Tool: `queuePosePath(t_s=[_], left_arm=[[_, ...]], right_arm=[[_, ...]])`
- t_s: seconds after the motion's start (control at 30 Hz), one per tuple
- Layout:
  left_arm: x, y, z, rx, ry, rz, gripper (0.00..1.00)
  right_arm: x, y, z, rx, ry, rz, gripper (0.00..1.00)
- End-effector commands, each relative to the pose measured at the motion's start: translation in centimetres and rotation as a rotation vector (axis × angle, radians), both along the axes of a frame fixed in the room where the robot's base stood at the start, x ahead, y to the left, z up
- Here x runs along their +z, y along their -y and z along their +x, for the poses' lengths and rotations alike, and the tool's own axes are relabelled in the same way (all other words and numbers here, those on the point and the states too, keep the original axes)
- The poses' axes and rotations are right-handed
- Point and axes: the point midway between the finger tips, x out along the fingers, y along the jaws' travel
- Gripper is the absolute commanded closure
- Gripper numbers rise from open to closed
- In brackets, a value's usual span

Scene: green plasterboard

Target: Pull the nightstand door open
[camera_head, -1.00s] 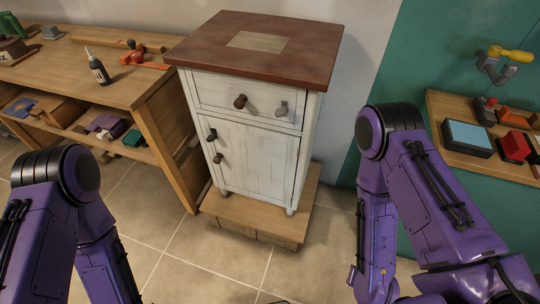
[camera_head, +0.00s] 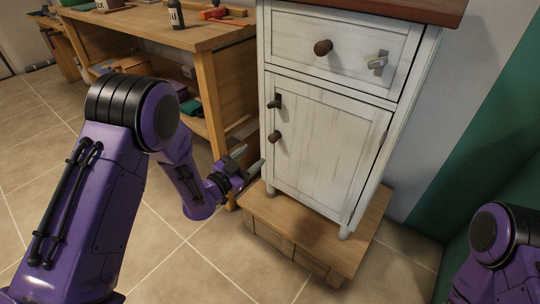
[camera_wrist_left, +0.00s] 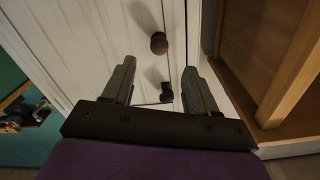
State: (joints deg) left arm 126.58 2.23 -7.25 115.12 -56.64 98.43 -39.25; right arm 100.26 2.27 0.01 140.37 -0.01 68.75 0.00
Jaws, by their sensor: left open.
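The white nightstand door (camera_head: 325,145) is closed under a drawer. Near its left edge are a round dark brown knob (camera_head: 274,137) and a dark fitting (camera_head: 277,101) above it. My left gripper (camera_head: 248,160) is open and empty, just left of and a little below the round knob. In the left wrist view, the gripper (camera_wrist_left: 158,68) has its two fingers apart, pointing at the door. The round knob (camera_wrist_left: 158,43) appears beyond and between the fingertips, not gripped. The dark fitting (camera_wrist_left: 166,92) shows between the fingers. My right gripper is out of view.
The drawer has a brown knob (camera_head: 323,47) and a grey handle (camera_head: 378,63). The nightstand stands on a low wooden platform (camera_head: 290,227). A wooden workbench (camera_head: 185,35) stands close on the left, near my left gripper. Tiled floor lies open in front.

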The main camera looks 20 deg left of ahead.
Motion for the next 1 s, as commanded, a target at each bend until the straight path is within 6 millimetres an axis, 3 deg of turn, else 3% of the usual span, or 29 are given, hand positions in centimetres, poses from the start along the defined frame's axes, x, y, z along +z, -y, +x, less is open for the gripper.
queuePosePath(t_s=[0.4,0.57,0.8,0.83,1.0], left_arm=[[0.0,2.9,7.8,0.000,-0.002,-0.002,0.42],[0.0,3.4,9.1,0.002,-0.006,-0.002,0.42],[0.1,3.4,9.2,0.002,-0.007,-0.003,0.42],[0.1,3.4,9.2,0.002,-0.007,-0.003,0.49],[0.0,3.4,9.2,0.002,-0.007,-0.003,1.00]], right_arm=[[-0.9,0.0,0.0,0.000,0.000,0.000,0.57],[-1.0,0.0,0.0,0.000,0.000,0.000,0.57],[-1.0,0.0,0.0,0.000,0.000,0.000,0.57],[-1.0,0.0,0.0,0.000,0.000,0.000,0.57],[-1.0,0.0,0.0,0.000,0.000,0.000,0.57]])
